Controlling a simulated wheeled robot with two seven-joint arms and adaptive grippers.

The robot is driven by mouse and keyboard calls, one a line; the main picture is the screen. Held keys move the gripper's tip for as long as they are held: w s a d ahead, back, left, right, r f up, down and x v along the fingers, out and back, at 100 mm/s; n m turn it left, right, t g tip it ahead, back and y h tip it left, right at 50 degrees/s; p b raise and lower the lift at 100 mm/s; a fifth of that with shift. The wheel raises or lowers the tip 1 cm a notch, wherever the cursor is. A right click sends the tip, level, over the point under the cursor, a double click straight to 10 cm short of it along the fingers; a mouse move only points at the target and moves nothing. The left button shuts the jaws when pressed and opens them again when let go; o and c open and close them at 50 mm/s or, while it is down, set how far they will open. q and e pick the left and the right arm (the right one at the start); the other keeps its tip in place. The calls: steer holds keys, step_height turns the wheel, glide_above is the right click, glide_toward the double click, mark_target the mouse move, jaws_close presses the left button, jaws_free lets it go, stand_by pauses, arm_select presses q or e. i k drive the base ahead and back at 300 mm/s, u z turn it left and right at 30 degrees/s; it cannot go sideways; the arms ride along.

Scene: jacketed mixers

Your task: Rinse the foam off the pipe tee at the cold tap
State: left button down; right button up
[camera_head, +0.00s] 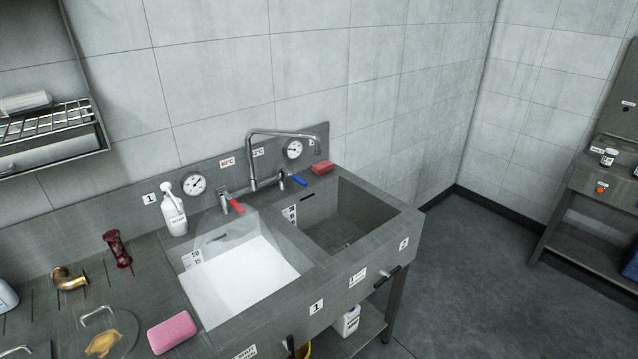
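A brass, bent pipe fitting (70,277) lies on the left drainboard. A dark red, waisted fitting (117,250) stands upright behind it to the right. I cannot tell whether either is the pipe tee, and I see no clear foam on them. The cold tap has a blue lever (297,180), beside the swivel spout (288,134), whose end hangs over the back of the right basin (345,222). That basin looks empty. The left basin (240,280) is filled with white, perhaps suds. Neither of my grippers is in view.
A red-levered tap (235,204), a white soap bottle (173,212) and two dials stand along the back. A wire rack (50,122) hangs at the upper left.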

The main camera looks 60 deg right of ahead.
mark_target(293, 176)
steer(key=z, duration=1.3)
